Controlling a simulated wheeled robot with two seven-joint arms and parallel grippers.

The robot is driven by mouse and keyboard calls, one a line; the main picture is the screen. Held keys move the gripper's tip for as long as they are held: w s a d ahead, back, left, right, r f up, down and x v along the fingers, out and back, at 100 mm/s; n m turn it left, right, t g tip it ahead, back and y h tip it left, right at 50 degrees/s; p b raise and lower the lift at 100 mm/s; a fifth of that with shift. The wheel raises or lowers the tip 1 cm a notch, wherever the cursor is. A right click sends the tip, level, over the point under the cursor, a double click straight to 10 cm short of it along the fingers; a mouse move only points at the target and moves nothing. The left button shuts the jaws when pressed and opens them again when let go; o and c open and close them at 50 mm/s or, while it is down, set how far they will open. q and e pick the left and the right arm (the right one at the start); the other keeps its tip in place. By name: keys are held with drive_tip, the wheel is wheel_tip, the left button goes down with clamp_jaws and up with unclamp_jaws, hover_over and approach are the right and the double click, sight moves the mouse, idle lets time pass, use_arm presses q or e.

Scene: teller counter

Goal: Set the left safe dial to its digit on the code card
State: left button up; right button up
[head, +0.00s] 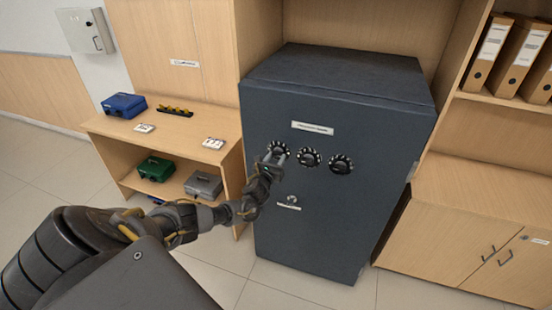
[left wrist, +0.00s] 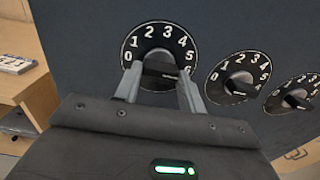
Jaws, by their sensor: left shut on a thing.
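The dark grey safe (head: 325,225) has a row of three black dials with white digits. The left dial (head: 279,147) shows close up in the left wrist view (left wrist: 150,32), its digits running clockwise from 0 at the left. My left gripper (left wrist: 160,72) is shut on its dark knob, one finger on each side. The knob lies roughly level, and I cannot tell for sure which digit it points to. Two white cards lie on the wooden unit, one near its front right (head: 213,143) and one further left (head: 145,128). Their writing is too small to read in the head view.
The middle dial (head: 308,157) and right dial (head: 340,164) are close beside the left one. A small keyhole knob (head: 292,199) sits below. A blue box (head: 124,105) stands on the wooden unit, with green (head: 155,168) and grey (head: 204,185) boxes on its shelf.

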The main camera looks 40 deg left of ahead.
use_arm(q)
drive_tip(key=shift+m, duration=0.3)
drive_tip(key=o, duration=1)
drive_tip(key=v, duration=1)
drive_tip(key=shift+s+d+b, duration=0.15)
drive_tip(key=shift+s+b, duration=0.2)
drive_tip(key=shift+b, duration=0.05)
